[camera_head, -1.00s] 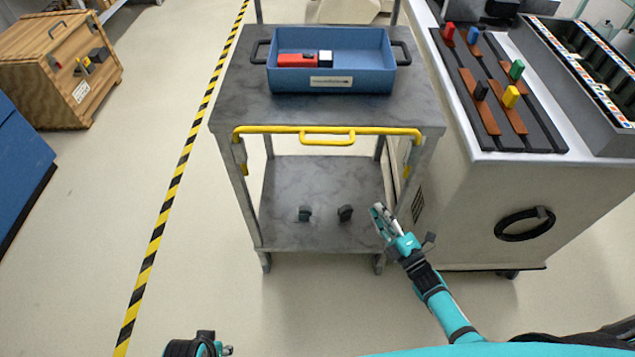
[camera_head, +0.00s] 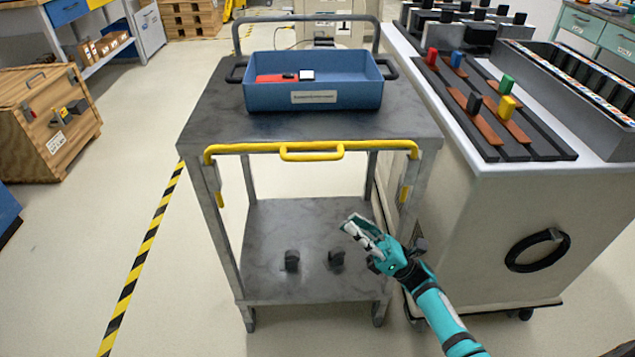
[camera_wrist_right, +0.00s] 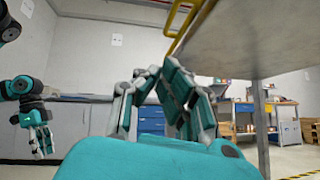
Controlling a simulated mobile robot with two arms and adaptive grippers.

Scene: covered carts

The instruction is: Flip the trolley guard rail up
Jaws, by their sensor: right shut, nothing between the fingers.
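The yellow guard rail (camera_head: 235,148) with its centre handle (camera_head: 312,155) runs along the front edge of the grey trolley's top (camera_head: 200,125). Its yellow end brackets sit lower on the front legs. My right gripper (camera_head: 352,226) is shut and empty, in front of the trolley, below the rail and towards its right side. In the right wrist view my right gripper's fingers (camera_wrist_right: 160,75) are together, and part of the rail (camera_wrist_right: 183,22) shows above them, apart. My left gripper (camera_wrist_right: 40,140) hangs at the left of that view; its jaws are unclear. It is outside the head view.
A blue tray (camera_head: 315,97) with a red item stands on the trolley top. Two dark objects (camera_head: 292,261) are on the lower shelf (camera_head: 270,225). A pale cart (camera_head: 480,230) with coloured blocks stands close at the right.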

